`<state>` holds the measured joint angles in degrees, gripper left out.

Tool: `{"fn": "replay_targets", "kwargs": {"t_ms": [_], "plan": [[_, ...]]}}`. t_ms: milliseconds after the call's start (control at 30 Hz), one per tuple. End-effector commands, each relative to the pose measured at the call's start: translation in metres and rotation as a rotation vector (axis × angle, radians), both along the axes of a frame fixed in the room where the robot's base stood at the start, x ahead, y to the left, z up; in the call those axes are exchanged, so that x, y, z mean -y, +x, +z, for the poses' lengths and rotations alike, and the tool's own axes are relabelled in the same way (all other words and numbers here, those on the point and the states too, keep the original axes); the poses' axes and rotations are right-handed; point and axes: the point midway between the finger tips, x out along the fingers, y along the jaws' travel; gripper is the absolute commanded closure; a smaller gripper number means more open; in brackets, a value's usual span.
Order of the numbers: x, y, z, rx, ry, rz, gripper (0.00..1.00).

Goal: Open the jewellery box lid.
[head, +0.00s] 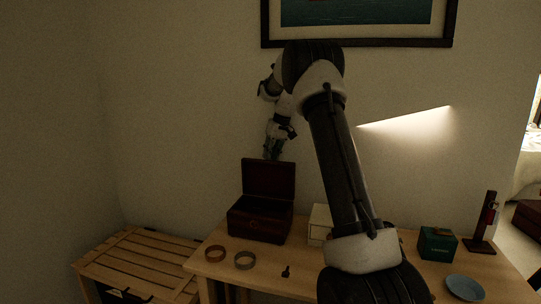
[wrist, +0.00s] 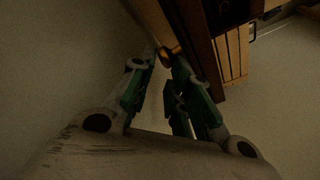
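The jewellery box (head: 256,222) is dark red-brown and sits on the wooden table. Its lid (head: 268,179) stands raised, roughly upright, at the back of the box. My gripper (head: 271,156) points down just above and behind the lid's top edge, and I cannot tell whether it touches. In the wrist view the green fingers (wrist: 158,52) have a narrow gap between them with nothing held. A dark red-brown edge, likely the lid (wrist: 202,50), runs to the right of the fingers.
Two rings (head: 216,254) (head: 245,260) and a small dark piece (head: 286,271) lie in front. A white box (head: 320,224), green box (head: 437,243), blue dish (head: 465,288) and dark stand (head: 483,226) are to the right. A slatted bench (head: 140,257) is left; a framed picture (head: 357,42) hangs above.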

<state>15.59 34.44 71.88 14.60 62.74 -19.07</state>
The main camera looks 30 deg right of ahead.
Motion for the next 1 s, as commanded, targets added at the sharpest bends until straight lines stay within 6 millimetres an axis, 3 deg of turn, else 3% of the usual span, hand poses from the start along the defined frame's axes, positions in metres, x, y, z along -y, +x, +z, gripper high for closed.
{"fn": "replay_targets", "kwargs": {"t_ms": [33,133,267,533,867,1000], "plan": [[0.003,-0.013,-0.026,-0.062,0.01,-0.001,0.73],[0.002,-0.013,-0.026,-0.061,0.011,-0.001,0.57],[0.0,-0.012,-0.026,-0.061,0.012,0.002,0.57],[-0.001,-0.011,-0.026,-0.058,0.013,0.003,0.39],[-0.001,-0.01,-0.025,-0.054,0.013,0.001,0.36],[0.002,-0.013,-0.01,-0.05,0.011,0.0,0.46]]}}
